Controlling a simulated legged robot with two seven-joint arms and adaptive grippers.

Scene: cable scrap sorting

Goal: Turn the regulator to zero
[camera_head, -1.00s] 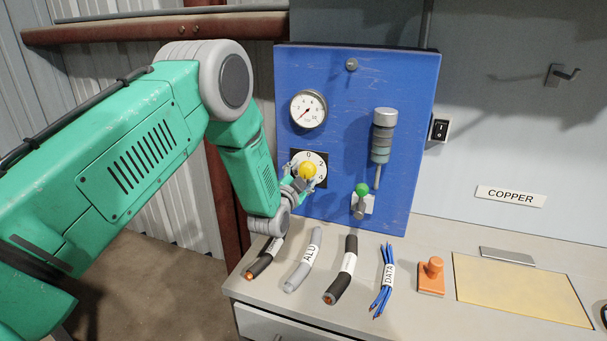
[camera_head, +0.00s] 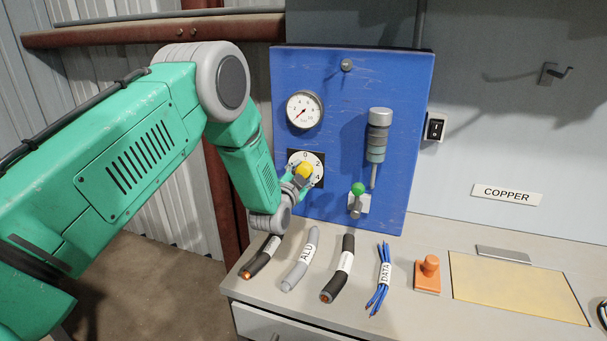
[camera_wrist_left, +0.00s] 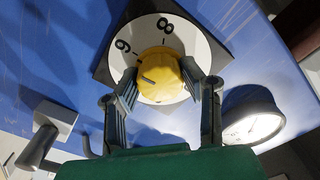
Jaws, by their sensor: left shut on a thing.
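The regulator is a yellow knob (camera_head: 304,171) on a white dial with printed numbers, low on the left of the blue panel (camera_head: 345,85). My left gripper (camera_head: 302,180) has its two fingers shut on opposite sides of the knob. The wrist view shows the knob (camera_wrist_left: 159,75) between the fingertips, with 6 and 8 readable above it. A dark pointer line on the knob points left in that view, below the 6; the number there is hidden by a finger. My right gripper is not in view.
A round pressure gauge (camera_head: 304,110) sits above the dial. Several cable pieces, such as the grey one (camera_head: 300,262), lie below on the bench, with an orange stamp-like block (camera_head: 428,275).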

